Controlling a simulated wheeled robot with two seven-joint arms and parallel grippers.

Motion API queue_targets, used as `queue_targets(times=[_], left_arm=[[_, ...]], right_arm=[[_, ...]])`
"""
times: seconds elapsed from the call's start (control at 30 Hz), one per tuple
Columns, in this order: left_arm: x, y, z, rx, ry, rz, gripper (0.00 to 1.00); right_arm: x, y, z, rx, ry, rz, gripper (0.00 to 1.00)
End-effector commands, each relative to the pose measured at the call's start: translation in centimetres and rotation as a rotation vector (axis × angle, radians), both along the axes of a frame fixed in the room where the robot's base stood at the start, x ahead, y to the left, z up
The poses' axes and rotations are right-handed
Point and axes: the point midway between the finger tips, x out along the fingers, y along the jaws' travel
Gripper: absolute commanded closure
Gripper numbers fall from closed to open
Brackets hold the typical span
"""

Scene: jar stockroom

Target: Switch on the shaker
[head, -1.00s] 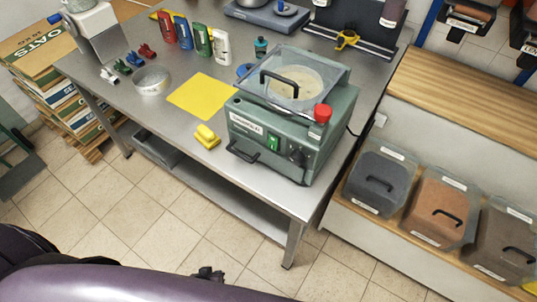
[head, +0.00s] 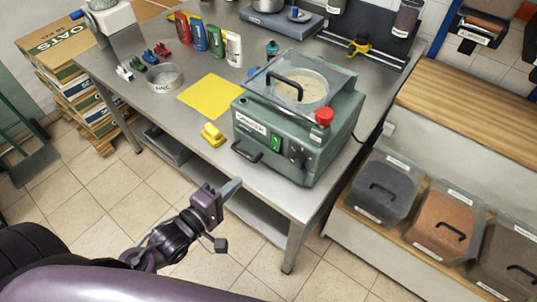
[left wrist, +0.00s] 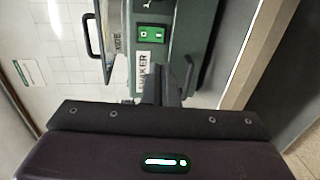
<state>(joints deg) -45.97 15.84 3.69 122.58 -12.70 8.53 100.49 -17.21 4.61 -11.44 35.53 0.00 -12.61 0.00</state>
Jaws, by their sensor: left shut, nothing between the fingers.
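The shaker (head: 268,158) is a grey-green machine on the right end of the steel table. It has a clear lid with a black handle, a red knob (head: 324,117) at the top corner, and a green switch (head: 276,143) on its front. The green switch also shows in the left wrist view (left wrist: 150,33), above a label reading SHAKER. My left gripper (head: 231,187) is shut and empty, in front of the table's front edge, below and left of the shaker front and apart from it. In the left wrist view its fingers (left wrist: 160,80) point towards the shaker. My right gripper is not in view.
A black drawer handle (head: 246,152) sticks out of the shaker's lower front. Lidded bins (head: 384,187) stand on a shelf at right. The floor in front is clear.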

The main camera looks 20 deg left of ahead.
Motion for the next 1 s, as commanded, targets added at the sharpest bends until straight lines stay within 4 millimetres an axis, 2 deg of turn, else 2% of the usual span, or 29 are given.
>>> queue_targets(times=[0.27,0.43,1.0], left_arm=[[0.1,0.0,-0.1,0.001,0.001,0.001,1.0],[1.4,-0.5,-0.1,0.001,-0.001,0.001,1.0],[11.0,-4.0,-1.4,0.002,0.0,0.002,1.0]], right_arm=[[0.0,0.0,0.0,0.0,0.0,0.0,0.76],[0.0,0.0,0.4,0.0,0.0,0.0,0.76],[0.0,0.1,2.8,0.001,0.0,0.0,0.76]])
